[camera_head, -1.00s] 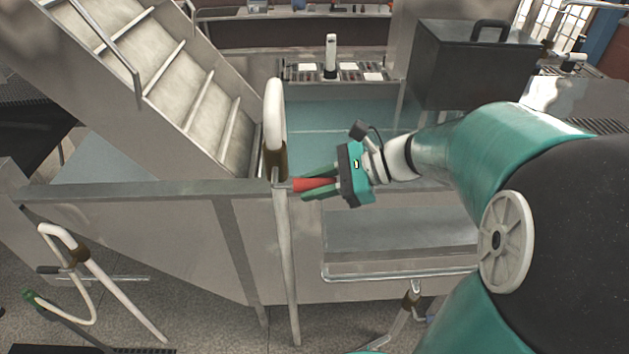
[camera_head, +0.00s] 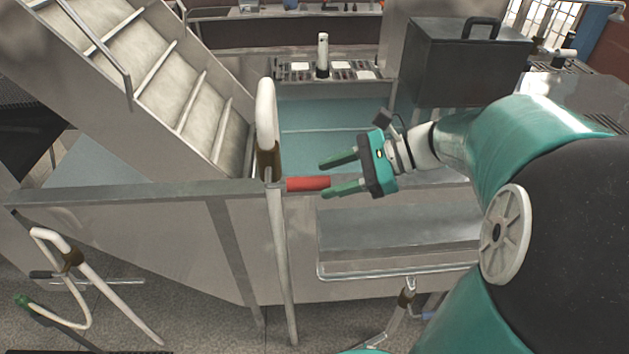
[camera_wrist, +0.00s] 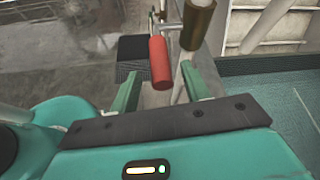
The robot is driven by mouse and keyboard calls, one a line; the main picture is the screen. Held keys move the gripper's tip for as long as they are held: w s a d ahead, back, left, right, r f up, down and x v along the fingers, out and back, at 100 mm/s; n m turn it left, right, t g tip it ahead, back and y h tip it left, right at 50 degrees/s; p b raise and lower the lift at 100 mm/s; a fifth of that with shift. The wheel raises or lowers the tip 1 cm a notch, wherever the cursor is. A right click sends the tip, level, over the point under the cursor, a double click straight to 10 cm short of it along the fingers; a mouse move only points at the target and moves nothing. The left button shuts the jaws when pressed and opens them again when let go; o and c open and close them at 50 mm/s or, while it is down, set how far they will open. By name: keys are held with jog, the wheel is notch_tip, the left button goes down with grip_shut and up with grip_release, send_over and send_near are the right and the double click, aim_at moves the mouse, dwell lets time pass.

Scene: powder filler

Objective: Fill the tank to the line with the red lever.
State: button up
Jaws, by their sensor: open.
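The red lever (camera_head: 307,184) sticks out to the right from the brown collar of the white curved pipe (camera_head: 267,108) in the head view. My gripper (camera_head: 341,173) is open, to the right of the lever, with its green fingers apart and the lever's free end close to their tips. In the wrist view the red lever (camera_wrist: 159,62) lies ahead between the two fingers of my gripper (camera_wrist: 158,80), apart from the palm. The tank (camera_head: 335,125) shows blue-green behind the rail, with a pale line across it.
Metal stairs (camera_head: 170,75) rise at the left behind the rail (camera_head: 130,190). A dark box with a handle (camera_head: 465,65) stands behind my arm. A second white pipe with a hose (camera_head: 90,275) stands at the lower left.

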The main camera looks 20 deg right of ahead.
jog(key=v, duration=0.8)
jog(key=shift+d, duration=0.25)
jog(key=shift+s+a+r, duration=0.1)
jog(key=s+a+f+n+h, duration=0.2)
jog(key=a+n+h, duration=0.4)
jog(key=n, duration=0.4)
jog(key=s+a+f+n+h, duration=0.2)
jog(key=s+a+n+h, duration=0.2)
jog(key=a+n, duration=0.3)
jog(key=n+h, duration=0.1)
jog(key=n, duration=0.2)
jog(key=shift+f+h, duration=0.4)
jog(key=shift+c, duration=0.5)
